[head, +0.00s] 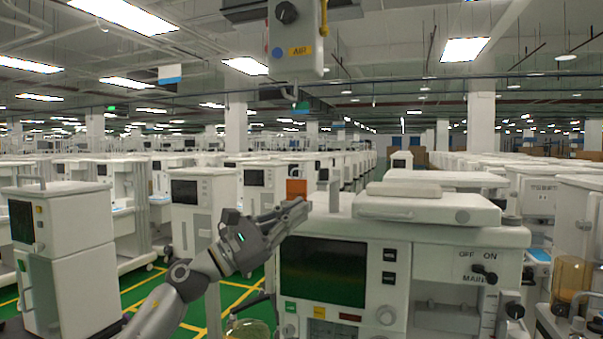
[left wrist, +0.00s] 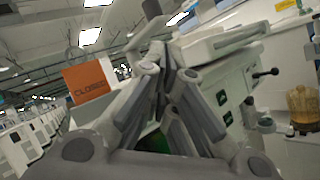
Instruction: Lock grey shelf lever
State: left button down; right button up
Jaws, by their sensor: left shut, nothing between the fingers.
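My left gripper (head: 301,207) is shut and empty, with its fingertips just below the orange tag and close to the top left edge of the white cart. In the left wrist view its fingers (left wrist: 168,62) come together in front of the cart top. The orange tag (head: 296,188) stands upright there; in the left wrist view it reads CLOSED (left wrist: 88,81). A small pale upright post (head: 334,193) stands right of the tag, at the cart's top left. I cannot tell for certain which part is the grey shelf lever. My right gripper is not in view.
The white cart (head: 425,236) has a dark screen (head: 323,272) and a black MAIN switch lever (head: 485,272). A white lidded unit (head: 425,207) sits on its top. An AIR panel (head: 298,38) hangs above. Other carts stand left and right; green floor shows at lower left.

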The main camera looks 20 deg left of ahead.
pick_arm(q)
jog(key=s+a+r+m+g+y, duration=0.1)
jog(key=a+r+m+g+y, duration=0.1)
jog(key=a+r+m+y, duration=0.2)
jog(key=a+r+m, duration=0.3)
jog(key=a+m, duration=0.3)
jog(key=shift+s+r+g+y, duration=0.2)
jog(key=shift+r+g+y, duration=0.1)
jog(key=shift+r+y, duration=0.1)
jog(key=w+d+p, duration=0.1)
jog(key=d+p, duration=0.1)
jog(key=d, duration=0.1)
jog(key=w+d+p, duration=0.2)
jog(key=d, duration=0.1)
jog(key=w+d+p, duration=0.2)
jog(key=d, duration=0.2)
jog(key=shift+w+d, duration=0.1)
jog(key=shift+w, duration=0.1)
